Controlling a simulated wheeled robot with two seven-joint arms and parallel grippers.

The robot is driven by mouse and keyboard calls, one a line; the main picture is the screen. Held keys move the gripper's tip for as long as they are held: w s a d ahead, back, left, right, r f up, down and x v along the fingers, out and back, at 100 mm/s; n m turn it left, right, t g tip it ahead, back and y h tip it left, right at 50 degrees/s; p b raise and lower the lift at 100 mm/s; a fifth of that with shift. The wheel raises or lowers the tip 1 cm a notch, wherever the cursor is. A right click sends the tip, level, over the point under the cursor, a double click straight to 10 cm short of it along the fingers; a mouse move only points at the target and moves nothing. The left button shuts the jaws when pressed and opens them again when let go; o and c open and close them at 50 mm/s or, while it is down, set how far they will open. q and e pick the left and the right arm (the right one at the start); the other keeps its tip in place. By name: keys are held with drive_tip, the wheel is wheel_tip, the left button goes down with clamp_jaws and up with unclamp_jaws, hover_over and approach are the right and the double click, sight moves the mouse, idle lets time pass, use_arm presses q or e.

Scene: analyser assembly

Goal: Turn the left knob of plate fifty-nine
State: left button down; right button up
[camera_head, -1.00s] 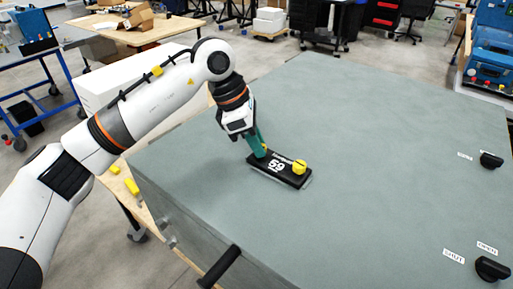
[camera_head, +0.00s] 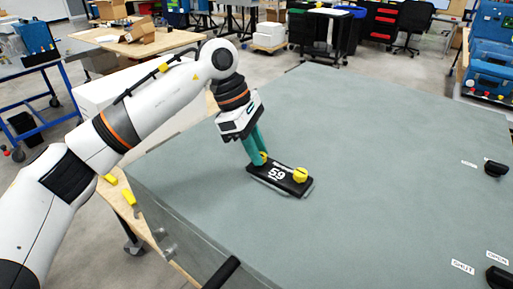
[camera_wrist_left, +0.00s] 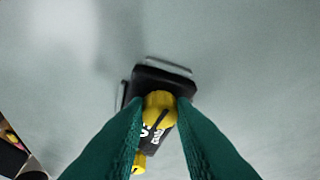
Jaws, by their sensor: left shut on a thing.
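Plate fifty-nine (camera_head: 281,184) is a black plate with a white "59", lying on the large grey-green surface (camera_head: 390,140). It bears two yellow knobs. The left knob (camera_head: 264,156) is partly hidden by the fingers of my left gripper (camera_head: 258,158). The right knob (camera_head: 300,175) stands free. My left gripper points down with its green fingers closed around the left knob. In the left wrist view the held knob (camera_wrist_left: 160,101) sits between the fingertips, and the other knob (camera_wrist_left: 139,163) shows below it. My right gripper is in neither view.
Black knobs (camera_head: 496,169) (camera_head: 498,278) with white labels stand along the right side of the surface. A black handle (camera_head: 222,273) sits at its near edge. Yellow pieces (camera_head: 129,196) lie on a wooden ledge at the left. The surface around the plate is clear.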

use_arm(q)
drive_tip(key=c, duration=1.2)
unclamp_jaws()
drive_tip(key=b+v, duration=0.2)
drive_tip(key=v, duration=1)
